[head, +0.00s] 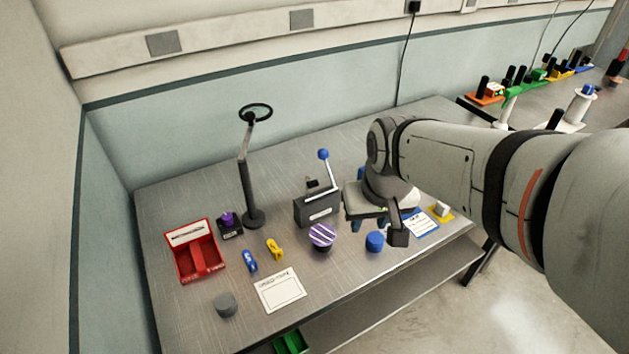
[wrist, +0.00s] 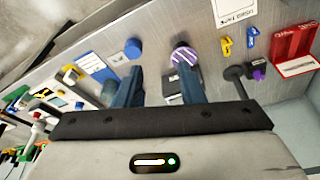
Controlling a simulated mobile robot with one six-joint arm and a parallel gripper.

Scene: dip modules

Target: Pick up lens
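No item is plainly marked as the lens, and I cannot tell which one it is. A stand with a dark round ring (head: 255,112) on top rises at the back left of the table. A purple-and-white striped round piece (head: 322,235) sits on a dark base mid-table; it also shows in the wrist view (wrist: 184,56). A blue cylinder (head: 375,242) stands to its right, and shows in the wrist view (wrist: 132,48). My gripper (wrist: 158,80) is open, its two blue fingers apart with nothing between them. In the head view it hangs above the table, right of the lever device, partly hidden by my arm.
A grey lever device (head: 316,209) with a blue knob stands behind the striped piece. Left are a red box (head: 199,262), a purple-topped black block (head: 229,226), a blue piece (head: 250,261), a yellow piece (head: 275,249), a white sheet (head: 280,291) and a grey cylinder (head: 225,305).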

